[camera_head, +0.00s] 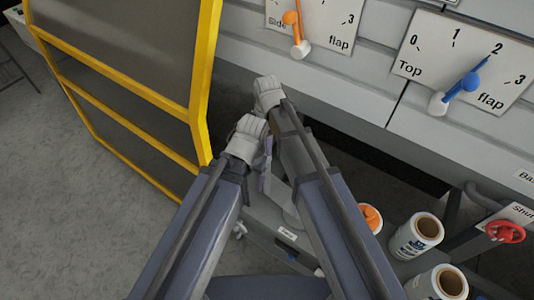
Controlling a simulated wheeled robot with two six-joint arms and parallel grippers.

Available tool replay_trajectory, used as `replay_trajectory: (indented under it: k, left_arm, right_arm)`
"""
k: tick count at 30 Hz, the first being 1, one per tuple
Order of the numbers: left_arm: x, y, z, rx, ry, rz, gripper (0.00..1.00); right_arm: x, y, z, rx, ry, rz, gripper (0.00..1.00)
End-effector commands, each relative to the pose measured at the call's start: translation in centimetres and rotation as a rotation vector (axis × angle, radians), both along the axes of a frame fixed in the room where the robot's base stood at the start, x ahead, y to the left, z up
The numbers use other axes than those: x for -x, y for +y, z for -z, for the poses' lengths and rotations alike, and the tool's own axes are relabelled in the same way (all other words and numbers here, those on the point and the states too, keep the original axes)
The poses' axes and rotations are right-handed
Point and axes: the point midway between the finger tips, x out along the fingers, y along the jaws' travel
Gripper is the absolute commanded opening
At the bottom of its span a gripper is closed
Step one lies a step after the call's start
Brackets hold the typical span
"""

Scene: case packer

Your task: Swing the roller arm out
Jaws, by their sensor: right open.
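I cannot pick out the roller arm for certain; a grey metal part (291,213) shows low between my two arms, partly covered by them. My right gripper (265,170) is a small grey-purple shape between my arms, mostly hidden behind them, and it is open. I see nothing held in it. Whether it touches the grey part I cannot tell. My left arm comes in from the lower left and ends in a pale joint; its gripper is hidden.
A yellow-framed door panel (203,95) stands at the left. Dials with an orange pointer (292,24) and a blue pointer (467,84) are on the machine's front. Rolls (416,236) and a red valve handle (505,231) are at the lower right. Bare floor (60,220) lies at the left.

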Motion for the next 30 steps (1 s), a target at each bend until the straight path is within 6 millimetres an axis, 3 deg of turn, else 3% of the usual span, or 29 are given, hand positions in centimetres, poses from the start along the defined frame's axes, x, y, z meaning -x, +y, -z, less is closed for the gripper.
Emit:
replay_trajectory:
  k: [16, 28, 30]
  left_arm:
    - [0.0, 0.0, 6.7, 0.0, 0.0, -0.002, 0.81]
    - [0.0, 0.0, 7.2, 0.0, 0.0, -0.002, 0.81]
    - [0.0, 0.0, 7.2, 0.0, 0.0, -0.002, 0.81]
  right_arm:
    - [0.0, 0.0, 6.7, 0.0, 0.0, 0.001, 0.74]
    - [0.0, 0.0, 7.2, 0.0, 0.0, 0.001, 0.74]
    - [0.0, 0.0, 7.2, 0.0, 0.0, 0.001, 0.68]
